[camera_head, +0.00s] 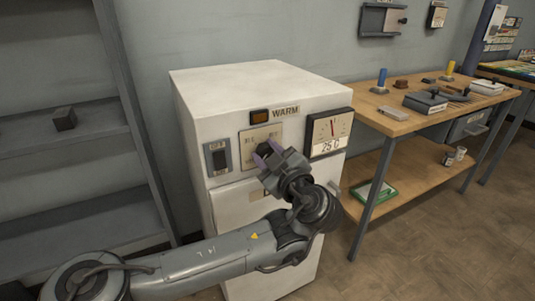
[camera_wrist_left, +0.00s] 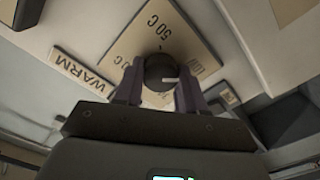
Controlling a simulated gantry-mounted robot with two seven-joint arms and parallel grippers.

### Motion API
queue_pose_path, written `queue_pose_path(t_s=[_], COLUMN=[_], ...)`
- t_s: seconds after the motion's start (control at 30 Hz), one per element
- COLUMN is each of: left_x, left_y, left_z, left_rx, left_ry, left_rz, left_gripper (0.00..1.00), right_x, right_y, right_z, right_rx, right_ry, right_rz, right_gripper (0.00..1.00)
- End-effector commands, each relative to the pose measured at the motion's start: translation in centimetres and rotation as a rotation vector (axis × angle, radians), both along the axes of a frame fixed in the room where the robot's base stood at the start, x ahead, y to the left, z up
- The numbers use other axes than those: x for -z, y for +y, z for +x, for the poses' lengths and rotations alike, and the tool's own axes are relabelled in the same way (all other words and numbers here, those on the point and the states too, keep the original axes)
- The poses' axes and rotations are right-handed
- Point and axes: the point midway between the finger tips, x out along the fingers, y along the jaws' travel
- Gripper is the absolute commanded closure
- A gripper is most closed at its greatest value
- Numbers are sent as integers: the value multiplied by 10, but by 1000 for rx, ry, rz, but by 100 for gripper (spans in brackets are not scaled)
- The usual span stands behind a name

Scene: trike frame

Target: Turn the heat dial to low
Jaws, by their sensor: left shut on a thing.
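The white WARM cabinet (camera_head: 262,87) stands in the middle of the head view, with a beige dial plate (camera_head: 247,158) on its front. My left gripper (camera_head: 268,153) is at this plate and mostly covers the dial. In the left wrist view, the round black heat dial (camera_wrist_left: 158,68) sits between the two purple fingers of the gripper (camera_wrist_left: 158,86), which are shut on it. The plate (camera_wrist_left: 160,33) shows "50 C" and other partly hidden markings. My right gripper is not in view.
A rocker switch (camera_head: 219,157) is left of the dial plate, and a gauge reading 25 C (camera_head: 329,132) is to its right. An amber lamp (camera_head: 259,116) sits above. A wooden workbench (camera_head: 385,122) with tools stands right; grey shelving (camera_head: 100,128) stands left.

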Motion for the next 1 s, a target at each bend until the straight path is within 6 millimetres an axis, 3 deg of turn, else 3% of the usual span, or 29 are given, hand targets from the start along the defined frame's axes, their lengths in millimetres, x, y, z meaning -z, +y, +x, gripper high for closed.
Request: queue_pose_path(t_s=[0.03,0.17,0.57,0.77,1.0], left_x=[0,0,-2,-5,-5], left_y=[0,0,-2,-14,-35], left_z=[0,0,-4,-25,-66], left_rx=[-1,-1,1,4,6], left_ry=[-1,0,-2,-3,-1], left_rz=[-3,-2,1,3,3], left_gripper=[56,36,35,35,35], right_x=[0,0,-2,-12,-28], right_y=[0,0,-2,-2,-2], right_z=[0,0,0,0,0], right_rx=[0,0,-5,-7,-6], right_ry=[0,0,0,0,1], right_rz=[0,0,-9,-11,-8], right_gripper=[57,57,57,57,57])
